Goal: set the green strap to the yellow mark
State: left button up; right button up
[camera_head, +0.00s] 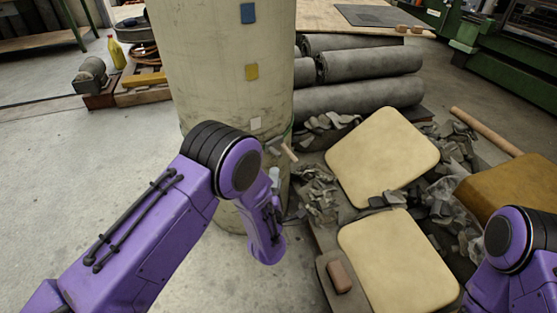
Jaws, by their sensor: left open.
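A tall, pale upright roll (220,65) stands left of centre. A yellow square mark (251,72) is on its side, with a blue mark (248,12) above and a whitish mark (255,123) below. A thin greenish line at the roll's right edge, about level with the whitish mark, may be the green strap (288,134); my left arm hides most of it. My left gripper (281,150) is open beside the lower right of the roll, close to that line; I cannot tell whether it touches. My right arm shows at the lower right, its gripper out of view.
Dark grey rolls (370,66) lie stacked behind on the right. Two beige cushions (382,158) and grey scraps (317,190) cover the floor right of the roll. A brown block (340,276) lies in front.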

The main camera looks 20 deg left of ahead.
aim_at(278, 153)
pick_arm(q)
jog(key=b+x, duration=0.2)
jog(key=x, duration=0.8)
jog(key=shift+w+a, duration=0.1)
jog(key=shift+r, duration=0.1)
grip_shut()
